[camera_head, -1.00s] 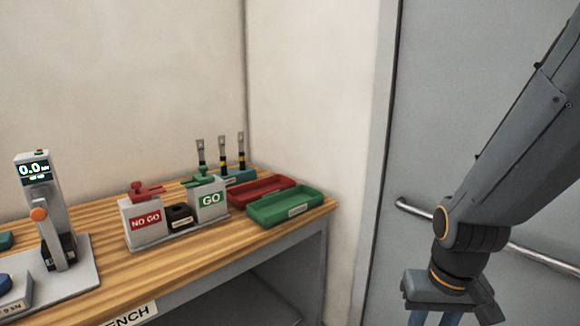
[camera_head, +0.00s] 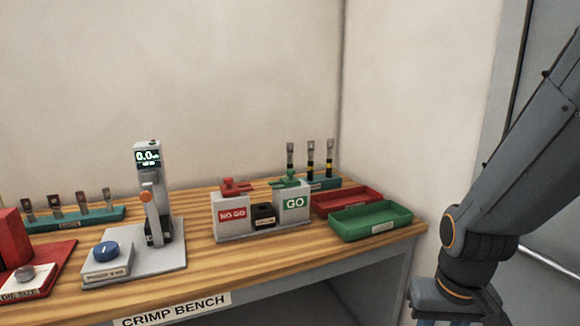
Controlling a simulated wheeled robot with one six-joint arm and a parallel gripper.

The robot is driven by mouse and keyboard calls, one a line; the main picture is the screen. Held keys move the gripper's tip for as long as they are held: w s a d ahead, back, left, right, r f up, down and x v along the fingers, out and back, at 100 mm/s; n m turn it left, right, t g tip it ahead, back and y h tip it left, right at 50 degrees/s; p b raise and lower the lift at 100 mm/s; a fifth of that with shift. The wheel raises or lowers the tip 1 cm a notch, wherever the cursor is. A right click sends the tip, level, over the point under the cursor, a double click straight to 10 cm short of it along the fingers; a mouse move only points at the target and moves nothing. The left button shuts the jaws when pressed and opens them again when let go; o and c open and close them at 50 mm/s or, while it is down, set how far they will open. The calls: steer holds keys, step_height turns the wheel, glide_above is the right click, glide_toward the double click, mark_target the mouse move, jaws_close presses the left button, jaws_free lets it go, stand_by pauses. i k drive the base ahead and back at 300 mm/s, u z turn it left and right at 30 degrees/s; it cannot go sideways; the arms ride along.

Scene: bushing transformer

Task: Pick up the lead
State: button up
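Three upright pieces with metal tops and black and yellow bands (camera_head: 310,157) stand in a teal rack (camera_head: 325,183) at the back right of the bench. They look like the leads, but no label is readable. My gripper (camera_head: 455,312) hangs at the lower right, in front of the bench's right end and well apart from the rack. Its fingers are cut off by the bottom edge, so its opening is hidden.
The crimp bench (camera_head: 290,257) holds a red tray (camera_head: 347,198), a green tray (camera_head: 372,222), NO GO (camera_head: 232,217) and GO (camera_head: 293,205) gauges, and a 0.0 display tester (camera_head: 150,190). A teal rack of small lugs (camera_head: 70,218) stands left. A wall closes off the right.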

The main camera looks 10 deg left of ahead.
mark_target(329, 166)
steer(key=u, duration=0.05)
steer(key=i, duration=1.3)
steer(key=z, duration=0.65)
